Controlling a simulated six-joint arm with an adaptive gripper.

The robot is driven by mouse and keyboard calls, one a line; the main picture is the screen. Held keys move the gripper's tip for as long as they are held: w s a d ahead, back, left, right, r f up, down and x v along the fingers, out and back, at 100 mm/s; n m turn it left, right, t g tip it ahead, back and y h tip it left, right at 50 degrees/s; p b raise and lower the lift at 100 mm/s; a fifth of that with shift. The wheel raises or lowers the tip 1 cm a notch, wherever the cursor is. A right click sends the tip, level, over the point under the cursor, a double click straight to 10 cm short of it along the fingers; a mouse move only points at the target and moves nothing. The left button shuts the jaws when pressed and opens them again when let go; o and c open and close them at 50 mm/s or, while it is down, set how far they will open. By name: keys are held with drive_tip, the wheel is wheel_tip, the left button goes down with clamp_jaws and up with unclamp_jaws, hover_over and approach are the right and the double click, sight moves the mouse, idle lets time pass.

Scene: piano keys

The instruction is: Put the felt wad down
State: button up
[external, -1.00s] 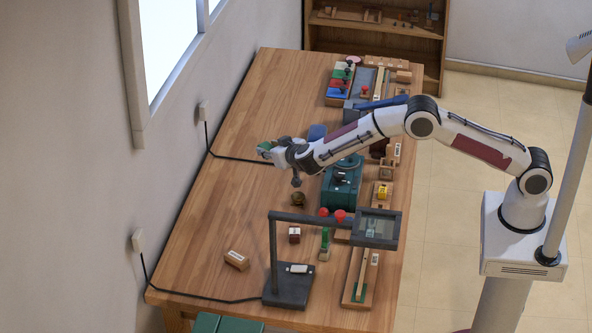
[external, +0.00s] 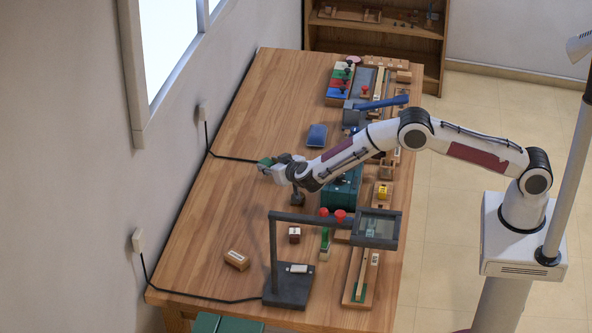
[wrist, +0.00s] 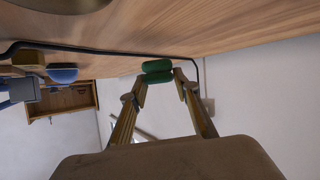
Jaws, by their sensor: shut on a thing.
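In the wrist view the wad sits between the fingertips, looks like two soft rolls, and appears close to the wooden surface. In the external view only a little green shows at the fingertips. I cannot tell whether the wad touches the table.
A black cable (external: 236,158) runs from the wall to the table near the gripper. A small labelled block (external: 236,259) lies in front. Bare wood surrounds the gripper's left side.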

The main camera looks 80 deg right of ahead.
drive_tip(key=shift+f, duration=1.45)
drive_tip(key=shift+f, duration=0.15)
drive_tip(key=o, duration=0.8)
drive_tip(key=shift+r, duration=0.2)
drive_tip(key=shift+s+a+r, duration=0.2)
drive_tip(key=shift+s+a, duration=0.05)
drive_tip(key=shift+a, duration=0.1)
drive_tip(key=shift+v, duration=5.55)
